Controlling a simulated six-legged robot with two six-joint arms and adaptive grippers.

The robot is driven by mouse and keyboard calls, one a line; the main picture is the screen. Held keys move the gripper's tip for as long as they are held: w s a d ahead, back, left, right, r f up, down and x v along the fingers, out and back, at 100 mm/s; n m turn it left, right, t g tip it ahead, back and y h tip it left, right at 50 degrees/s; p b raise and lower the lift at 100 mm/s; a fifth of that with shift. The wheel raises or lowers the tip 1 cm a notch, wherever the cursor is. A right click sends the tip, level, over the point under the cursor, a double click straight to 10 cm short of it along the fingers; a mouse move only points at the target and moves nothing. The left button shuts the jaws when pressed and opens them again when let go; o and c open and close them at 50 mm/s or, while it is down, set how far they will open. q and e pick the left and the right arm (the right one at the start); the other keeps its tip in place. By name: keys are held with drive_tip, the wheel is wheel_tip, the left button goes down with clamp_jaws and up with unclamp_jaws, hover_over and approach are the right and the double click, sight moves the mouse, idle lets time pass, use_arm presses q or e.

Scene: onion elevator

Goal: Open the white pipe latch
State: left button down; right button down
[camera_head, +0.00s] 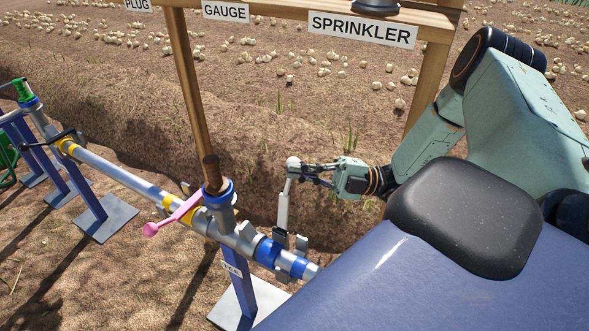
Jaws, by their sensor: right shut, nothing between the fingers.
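The white latch (283,205) is a lever with a round white knob (292,162) at its top. It stands nearly upright beside the blue-banded end of the pipe (225,233). My right gripper (302,173) comes in from the right, with its fingers at the knob end of the lever. The fingers look closed with nothing held between them. They overlap the lever just below the knob, and I cannot tell whether they touch it. My left gripper is not in view.
A pink latch (172,215) lies across the pipe to the left. A brown post (187,95) rises from the pipe joint. A wooden frame with a SPRINKLER sign (362,30) stands behind. Blue stands (237,292) hold the pipe above bare soil.

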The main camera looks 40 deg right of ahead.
drive_tip(key=shift+d, duration=0.1)
idle(0.6)
wheel_tip(320, 180, up, 3)
drive_tip(key=s+a+p, duration=0.2)
drive_tip(key=p, duration=0.1)
drive_tip(key=a+f+v, duration=0.1)
drive_tip(key=f+v, duration=0.1)
drive_tip(key=v, duration=0.8)
drive_tip(key=shift+s+b, duration=0.25)
drive_tip(key=shift+b, duration=0.15)
